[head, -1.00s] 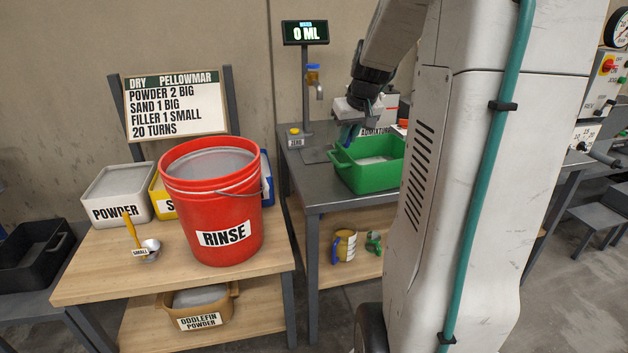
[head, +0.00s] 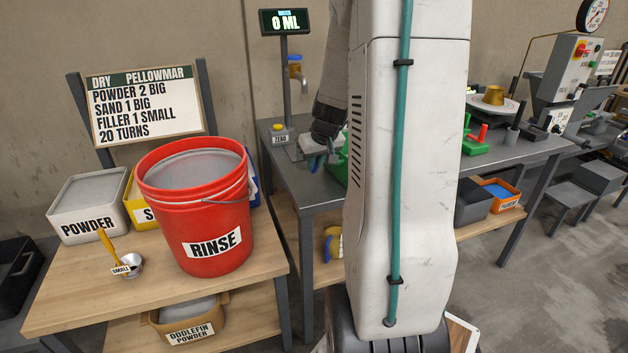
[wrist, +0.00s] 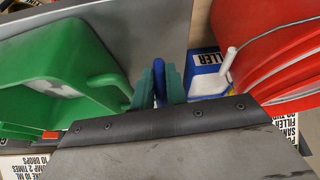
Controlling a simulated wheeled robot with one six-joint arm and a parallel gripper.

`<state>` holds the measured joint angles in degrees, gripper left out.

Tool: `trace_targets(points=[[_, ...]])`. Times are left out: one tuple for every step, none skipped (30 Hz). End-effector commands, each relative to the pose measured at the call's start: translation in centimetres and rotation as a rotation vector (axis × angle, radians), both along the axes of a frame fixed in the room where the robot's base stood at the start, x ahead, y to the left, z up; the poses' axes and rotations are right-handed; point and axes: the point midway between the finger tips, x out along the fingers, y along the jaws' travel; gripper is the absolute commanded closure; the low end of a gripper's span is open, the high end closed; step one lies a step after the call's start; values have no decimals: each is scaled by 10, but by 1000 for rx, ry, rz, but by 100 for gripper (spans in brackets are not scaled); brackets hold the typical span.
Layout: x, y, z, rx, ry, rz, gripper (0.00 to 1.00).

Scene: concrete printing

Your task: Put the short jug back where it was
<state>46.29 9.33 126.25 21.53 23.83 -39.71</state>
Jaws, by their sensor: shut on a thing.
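My gripper (head: 317,162) is over the left front part of the metal table, beside the green tub (head: 340,168). In the wrist view, its teal fingers (wrist: 160,84) are shut on an upright blue piece (wrist: 158,72), which looks like a jug handle. The rest of the held thing is hidden or cannot be told apart, so I cannot confirm it is the short jug. A yellow jug with a blue handle (head: 332,243) stands on the shelf under the table, partly hidden by my arm column.
The red RINSE bucket (head: 210,243) stands on the wooden table at left, near the POWDER bin (head: 88,210) and small scoop (head: 128,264). In the wrist view, the bucket (wrist: 280,50) and the blue FILLER bin (wrist: 207,72) are right of the fingers. A tap (head: 300,80) stands behind.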

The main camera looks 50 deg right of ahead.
Motion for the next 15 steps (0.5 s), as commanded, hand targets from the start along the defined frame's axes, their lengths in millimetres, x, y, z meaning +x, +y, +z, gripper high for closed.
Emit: trace_targets(points=[[0, 0, -9, 1, 2, 0, 100], [0, 1, -13, 1, 2, -1, 100], [0, 1, -17, 1, 2, 1, 100], [0, 1, -19, 1, 1, 2, 100], [1, 1, -21, 0, 0, 1, 100], [1, 1, -23, 0, 0, 1, 100], [1, 2, -26, 1, 1, 2, 100], [1, 2, -30, 1, 2, 4, 100], [1, 2, -37, 1, 2, 1, 100], [1, 2, -41, 2, 2, 4, 100], [1, 2, -46, 3, 1, 2, 100], [1, 2, -51, 2, 1, 3, 100], [1, 2, -55, 1, 2, 4, 100], [1, 2, -57, 1, 1, 4, 100], [1, 2, -59, 0, 0, 3, 100]])
